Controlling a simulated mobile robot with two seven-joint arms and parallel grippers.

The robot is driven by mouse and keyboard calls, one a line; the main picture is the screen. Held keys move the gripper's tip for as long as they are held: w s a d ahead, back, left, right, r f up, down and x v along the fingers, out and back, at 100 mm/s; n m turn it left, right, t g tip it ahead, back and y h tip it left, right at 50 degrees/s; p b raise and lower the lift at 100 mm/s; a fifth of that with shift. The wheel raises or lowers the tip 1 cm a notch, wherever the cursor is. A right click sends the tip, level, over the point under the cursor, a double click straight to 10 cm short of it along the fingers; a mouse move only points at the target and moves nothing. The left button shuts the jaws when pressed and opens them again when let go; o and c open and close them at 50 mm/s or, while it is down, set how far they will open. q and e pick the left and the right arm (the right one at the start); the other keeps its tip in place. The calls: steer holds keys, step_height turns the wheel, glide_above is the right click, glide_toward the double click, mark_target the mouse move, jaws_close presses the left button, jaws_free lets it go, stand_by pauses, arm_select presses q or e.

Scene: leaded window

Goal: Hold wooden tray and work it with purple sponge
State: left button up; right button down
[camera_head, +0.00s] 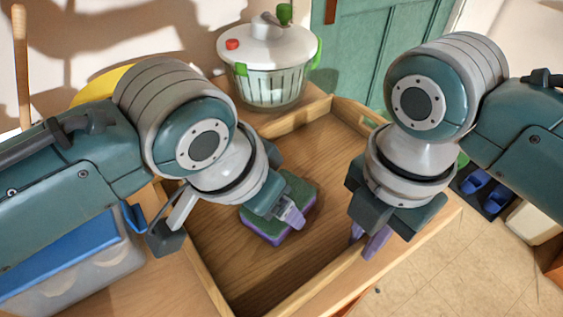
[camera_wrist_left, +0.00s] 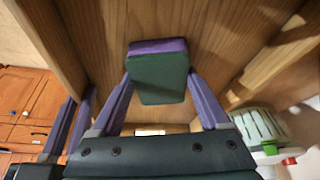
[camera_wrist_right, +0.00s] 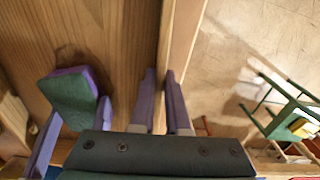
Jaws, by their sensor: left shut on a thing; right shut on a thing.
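The wooden tray (camera_head: 335,283) has a flat floor and raised walls, and fills the middle of the head view. The purple sponge (camera_head: 299,190) has a dark green top and lies on the tray floor. It also shows in the left wrist view (camera_wrist_left: 158,75) and the right wrist view (camera_wrist_right: 70,100). My left gripper (camera_head: 288,216) is shut on the sponge, its purple fingers on either side of it. My right gripper (camera_head: 370,240) is shut on the tray's right wall, one finger on each side, as the right wrist view (camera_wrist_right: 162,90) shows. My arms hide parts of the tray.
A salad spinner (camera_head: 268,62) with a white lid stands behind the tray. A blue-lidded container (camera_head: 72,262) is at the left. Blue slippers (camera_head: 484,187) lie on the floor at the right. The tray floor around the sponge is bare.

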mark_target(253, 219)
arm_select(q)
steer(key=shift+s+a, duration=1.05)
steer(key=shift+a, duration=0.25)
arm_select(e)
steer(key=shift+w, duration=0.1)
arm_select(q)
steer(key=shift+w+d, duration=1.1)
steer(key=shift+d, duration=0.3)
steer(key=shift+w+d, duration=0.65)
steer(key=shift+d, duration=0.2)
steer(key=shift+w+d, duration=0.65)
steer(key=shift+d, duration=0.2)
arm_select(e)
steer(key=shift+a, duration=0.15)
arm_select(q)
steer(key=shift+w+d, duration=0.45)
steer(key=shift+d, duration=0.15)
steer(key=shift+w+d, duration=0.4)
steer(key=shift+d, duration=0.2)
steer(key=shift+f, duration=0.1)
steer(key=shift+s+a, duration=1.1)
steer(key=shift+a, duration=0.3)
steer(key=shift+s+a, duration=1.05)
steer(key=shift+a, duration=0.4)
steer(key=shift+s+a, duration=1.1)
steer(key=shift+a, duration=0.3)
arm_select(e)
steer(key=shift+d, duration=0.2)
